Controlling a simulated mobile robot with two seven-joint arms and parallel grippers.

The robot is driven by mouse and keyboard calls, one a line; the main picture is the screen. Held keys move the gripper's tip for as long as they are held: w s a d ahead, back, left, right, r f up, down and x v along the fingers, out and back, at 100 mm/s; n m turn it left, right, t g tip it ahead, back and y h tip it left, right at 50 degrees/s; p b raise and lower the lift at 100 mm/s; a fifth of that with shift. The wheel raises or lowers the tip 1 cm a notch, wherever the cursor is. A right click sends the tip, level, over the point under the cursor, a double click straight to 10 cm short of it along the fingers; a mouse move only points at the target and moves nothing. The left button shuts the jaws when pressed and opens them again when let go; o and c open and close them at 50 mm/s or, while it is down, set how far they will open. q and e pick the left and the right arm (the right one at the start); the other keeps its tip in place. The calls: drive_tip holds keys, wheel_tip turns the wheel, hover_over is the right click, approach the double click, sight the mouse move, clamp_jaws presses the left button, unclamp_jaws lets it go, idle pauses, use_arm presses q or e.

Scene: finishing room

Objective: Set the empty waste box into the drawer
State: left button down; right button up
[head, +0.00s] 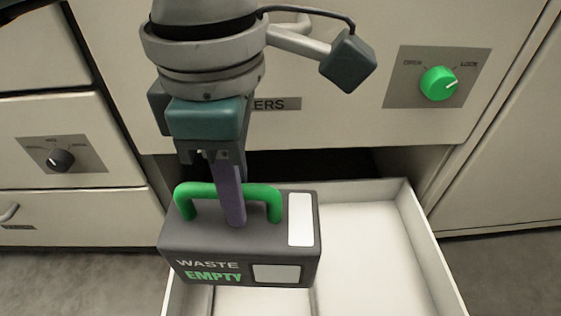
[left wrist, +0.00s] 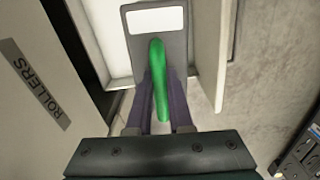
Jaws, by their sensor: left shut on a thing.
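The waste box (head: 240,243) is dark grey with a green handle and the words "WASTE EMPTY" on its front. My left gripper (head: 232,215) is shut on the green handle (head: 188,200). In the left wrist view the fingers (left wrist: 160,110) stand on both sides of the handle (left wrist: 158,70). The box hangs upright over the left part of the open white drawer (head: 385,250). I cannot tell how far its base is above the drawer floor. The box hides part of the drawer's left side. My right gripper is not in view.
The cabinet front above the drawer has a green knob (head: 438,83) with its pointer toward "LOCK". The right part of the drawer looks empty. A "ROLLERS" label (left wrist: 35,85) shows in the left wrist view.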

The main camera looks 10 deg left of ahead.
use_arm(q)
wheel_tip(320, 180, down, 4)
drive_tip(key=shift+s+d+r+n+b, duration=0.15)
drive_tip(key=shift+n+b, duration=0.15)
drive_tip(key=shift+b, duration=0.45)
wheel_tip(320, 180, down, 20)
drive_tip(key=b, duration=1.1)
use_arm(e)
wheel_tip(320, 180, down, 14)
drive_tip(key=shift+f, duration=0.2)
use_arm(q)
drive_tip(key=shift+f+b, duration=0.45)
drive_tip(key=shift+b, duration=0.05)
drive_tip(key=c, duration=0.8)
unclamp_jaws()
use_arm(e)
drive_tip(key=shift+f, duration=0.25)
use_arm(q)
drive_tip(key=shift+r, duration=0.1)
